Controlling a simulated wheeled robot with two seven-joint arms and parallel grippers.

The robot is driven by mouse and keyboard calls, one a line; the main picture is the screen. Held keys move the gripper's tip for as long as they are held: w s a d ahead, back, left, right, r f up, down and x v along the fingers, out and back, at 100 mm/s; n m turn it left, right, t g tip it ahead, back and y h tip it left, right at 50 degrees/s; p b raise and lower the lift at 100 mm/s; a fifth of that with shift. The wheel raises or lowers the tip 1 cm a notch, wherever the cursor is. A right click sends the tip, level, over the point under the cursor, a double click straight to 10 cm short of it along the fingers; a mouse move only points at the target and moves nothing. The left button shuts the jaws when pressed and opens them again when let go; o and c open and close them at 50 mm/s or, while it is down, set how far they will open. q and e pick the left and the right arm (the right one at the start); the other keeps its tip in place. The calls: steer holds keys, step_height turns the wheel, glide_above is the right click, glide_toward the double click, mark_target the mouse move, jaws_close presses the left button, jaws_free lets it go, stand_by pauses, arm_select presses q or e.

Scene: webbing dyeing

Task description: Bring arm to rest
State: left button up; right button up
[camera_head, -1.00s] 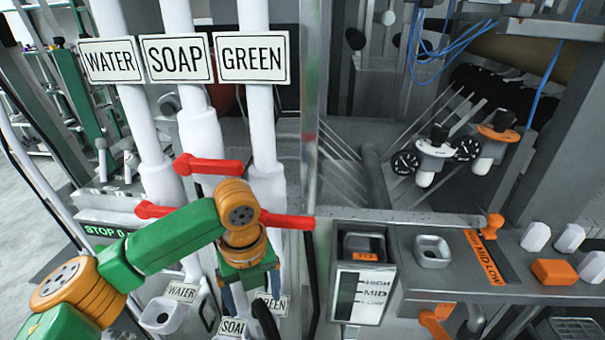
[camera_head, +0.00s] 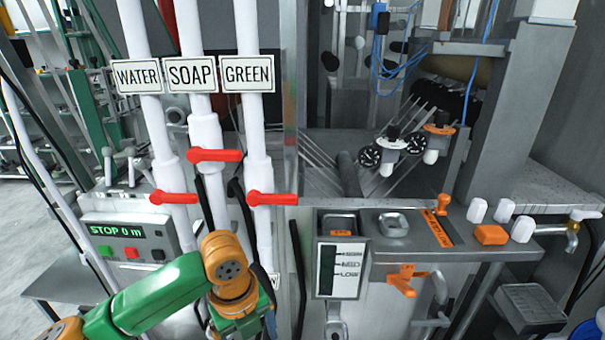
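My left arm comes in from the lower left, green with orange joints. Its wrist is low in front of the white pipes, below the red valve handles. The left gripper's fingers are below the picture edge or hidden behind the wrist. My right arm and gripper do not show. The three pipes carry signs reading WATER (camera_head: 137,76), SOAP (camera_head: 192,74) and GREEN (camera_head: 247,73). Their red handles, the water handle (camera_head: 174,198), soap handle (camera_head: 214,155) and green handle (camera_head: 272,199), all point sideways to the right.
A control box (camera_head: 128,240) reading STOP 0 m is at the left. An orange-handled valve (camera_head: 405,280) hangs below the counter. Bare floor (camera_head: 40,235) shows at far left.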

arm_select(q)
steer(key=s+d+f+n+t+h, duration=0.2)
steer(key=s+d+f+n+h, duration=0.3)
steer(key=f+n, duration=0.55)
steer(key=s+a+f+n+t+y, duration=0.1)
steer(key=s+a+f+n+y, duration=0.15)
steer(key=s+a+n, duration=0.45)
steer(key=s+a+f+n+y, duration=0.1)
steer(key=s+a+n+y, duration=0.15)
steer(key=a+n, duration=0.45)
step_height(320, 180, down, 16)
steer(key=s+d+n+g, duration=0.1)
steer(key=s+n, duration=0.1)
steer(key=n, duration=0.1)
steer(key=s+a+f+g, duration=0.1)
steer(key=s+a+f, duration=0.1)
steer(key=s+f, duration=0.9)
steer(key=shift+s+m+y, duration=0.35)
steer(key=shift+s+y, duration=0.05)
steer(key=shift+s, duration=0.4)
steer(key=shift+f, duration=0.1)
